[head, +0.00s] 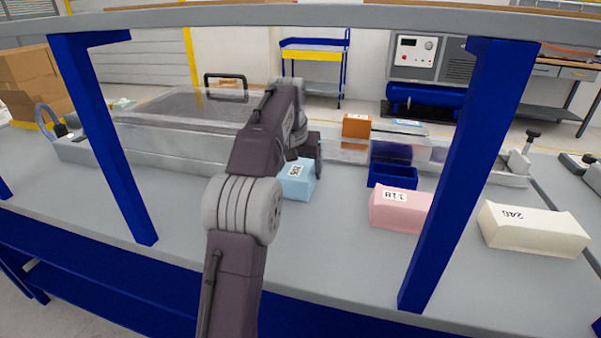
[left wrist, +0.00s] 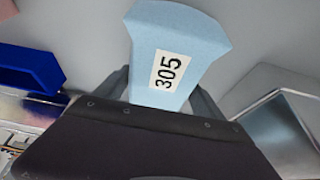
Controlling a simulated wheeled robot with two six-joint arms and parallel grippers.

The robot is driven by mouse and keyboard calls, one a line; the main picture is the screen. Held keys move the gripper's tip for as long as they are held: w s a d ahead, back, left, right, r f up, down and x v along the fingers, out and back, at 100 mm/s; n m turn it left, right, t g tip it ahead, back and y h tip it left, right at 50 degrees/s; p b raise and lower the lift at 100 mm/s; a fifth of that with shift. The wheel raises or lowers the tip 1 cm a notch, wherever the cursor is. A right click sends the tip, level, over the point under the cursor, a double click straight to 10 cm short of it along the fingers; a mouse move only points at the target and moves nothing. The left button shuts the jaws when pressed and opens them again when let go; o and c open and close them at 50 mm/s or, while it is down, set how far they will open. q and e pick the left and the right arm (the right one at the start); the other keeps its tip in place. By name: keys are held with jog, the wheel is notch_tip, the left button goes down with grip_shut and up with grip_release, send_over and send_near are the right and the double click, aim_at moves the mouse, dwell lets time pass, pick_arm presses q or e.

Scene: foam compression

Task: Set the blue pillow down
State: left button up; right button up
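The blue pillow (head: 297,180), a light blue foam block labelled 305, is under the end of my arm in the head view, in front of the metal fixture. In the left wrist view the blue pillow (left wrist: 178,30) sits between the two fingers of my left gripper (left wrist: 163,98) and narrows toward them, pinched. My left gripper is shut on it. The wrist hides part of the pillow, and I cannot tell whether its underside touches the table. My right gripper is not in view.
A dark blue open bin (head: 392,176) stands to the right, with a pink block (head: 400,212) in front of it. A cream block (head: 533,230) lies further right. An orange block (head: 356,126) is behind. Blue posts (head: 455,170) frame the grey table, which is clear in front.

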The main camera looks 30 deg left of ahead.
aim_at(300, 162)
pick_arm(q)
jog(key=c, duration=0.3)
notch_tip(300, 162, up, 10)
jog(key=p, duration=0.8)
